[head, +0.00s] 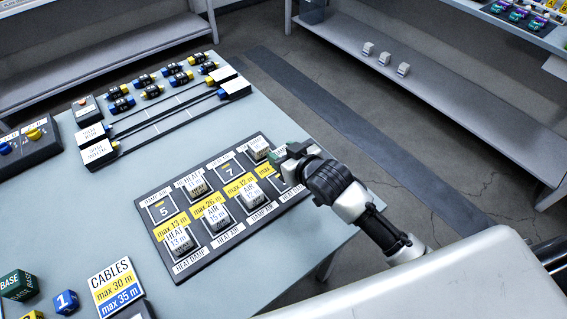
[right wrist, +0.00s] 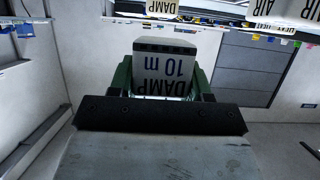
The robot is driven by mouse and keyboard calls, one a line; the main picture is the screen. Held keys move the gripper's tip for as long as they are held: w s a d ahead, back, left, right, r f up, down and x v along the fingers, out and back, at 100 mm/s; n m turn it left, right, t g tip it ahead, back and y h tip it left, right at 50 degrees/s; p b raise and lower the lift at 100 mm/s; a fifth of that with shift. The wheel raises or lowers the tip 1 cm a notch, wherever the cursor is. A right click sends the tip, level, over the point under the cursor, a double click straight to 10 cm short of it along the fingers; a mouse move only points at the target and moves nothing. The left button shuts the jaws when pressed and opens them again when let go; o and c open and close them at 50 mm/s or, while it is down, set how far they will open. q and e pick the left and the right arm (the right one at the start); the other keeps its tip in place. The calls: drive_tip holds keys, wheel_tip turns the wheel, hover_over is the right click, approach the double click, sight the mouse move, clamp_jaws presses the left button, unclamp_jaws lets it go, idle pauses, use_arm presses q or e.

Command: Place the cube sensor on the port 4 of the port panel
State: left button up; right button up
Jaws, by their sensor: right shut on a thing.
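The port panel (head: 160,238) is a dark board on the table with two rows of ports and yellow "max" labels. Cubes sit on the three left front ports, reading HEAT 13 m (head: 180,240), AIR 15 m (head: 216,218) and AIR 12 m (head: 251,195). In the back row, ports 5 and 7 are empty. My right gripper (head: 284,156) is over the panel's right end, partly covering the port at the right of the front row. In the right wrist view its green fingers (right wrist: 162,88) are shut on a white cube sensor (right wrist: 165,68) reading DAMP 10 m. My left gripper is not in view.
Behind the panel lie dark rails (head: 165,120) and several cable connectors. A CABLES sign (head: 115,285) stands front left. The table right of the rails is clear.

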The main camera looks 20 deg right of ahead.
drive_tip(key=shift+f, duration=2)
drive_tip(key=shift+f, duration=0.3)
drive_tip(key=shift+s+f, duration=0.25)
drive_tip(key=shift+f, duration=0.1)
drive_tip(key=o, duration=1)
drive_tip(key=shift+s+f, duration=0.1)
drive_tip(key=shift+f, duration=0.1)
drive_tip(key=shift+a, duration=0.1)
drive_tip(key=shift+r, duration=0.55)
drive_tip(key=r+v, duration=0.1)
drive_tip(key=v, duration=1)
drive_tip(key=shift+d, duration=0.3)
